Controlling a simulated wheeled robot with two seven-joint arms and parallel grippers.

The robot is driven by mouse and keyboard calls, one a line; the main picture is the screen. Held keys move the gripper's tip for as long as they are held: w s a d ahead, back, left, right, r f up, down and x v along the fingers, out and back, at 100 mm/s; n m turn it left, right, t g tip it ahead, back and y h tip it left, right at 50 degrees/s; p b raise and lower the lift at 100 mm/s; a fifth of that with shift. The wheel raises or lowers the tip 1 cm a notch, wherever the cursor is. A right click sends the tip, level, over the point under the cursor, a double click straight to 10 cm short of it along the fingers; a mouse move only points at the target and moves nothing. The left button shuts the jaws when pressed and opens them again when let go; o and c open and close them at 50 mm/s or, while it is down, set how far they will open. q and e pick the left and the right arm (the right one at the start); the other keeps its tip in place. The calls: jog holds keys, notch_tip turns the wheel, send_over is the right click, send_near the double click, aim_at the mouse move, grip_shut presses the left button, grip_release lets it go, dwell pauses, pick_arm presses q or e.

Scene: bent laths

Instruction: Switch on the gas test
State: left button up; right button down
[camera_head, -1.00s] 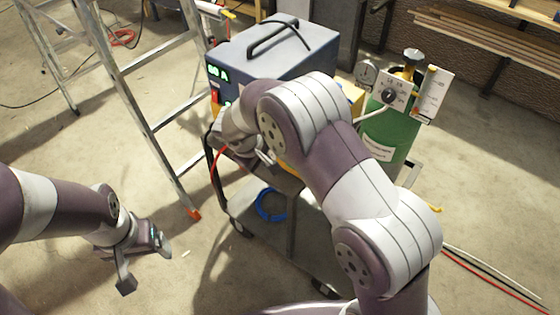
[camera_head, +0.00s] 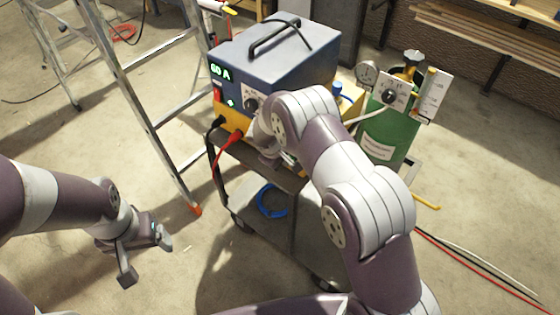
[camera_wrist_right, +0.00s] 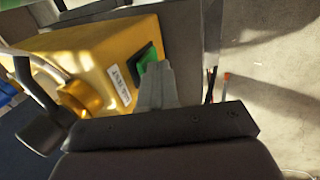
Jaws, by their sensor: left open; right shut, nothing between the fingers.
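A yellow box (camera_wrist_right: 98,65) fills the upper left of the right wrist view. On it are a green switch (camera_wrist_right: 145,57) in a dark frame and a white label (camera_wrist_right: 118,84), too small to read surely. My right gripper (camera_wrist_right: 155,72) is shut and empty; its tips overlap the switch's lower edge in the picture. I cannot tell whether they touch it. In the head view my right arm hides the switch and most of that hand; part of a yellow box (camera_head: 351,97) shows behind the arm. My left gripper (camera_head: 147,260) is open and empty over the floor.
A blue welding machine (camera_head: 275,55) with a lit "60 A" display stands on a dark cart (camera_head: 245,150). A green gas cylinder (camera_head: 390,137) with gauges stands to its right. An aluminium ladder (camera_head: 140,100) stands left. Cables lie on the floor at right.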

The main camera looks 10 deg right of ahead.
jog(key=shift+w, duration=0.1)
jog(key=shift+w+d+r, duration=0.15)
jog(key=shift+d+r, duration=0.05)
jog(key=shift+d, duration=0.1)
jog(key=shift+r, duration=0.1)
jog(key=shift+r+p, duration=0.3)
jog(key=shift+r, duration=0.35)
jog(key=shift+a, duration=0.1)
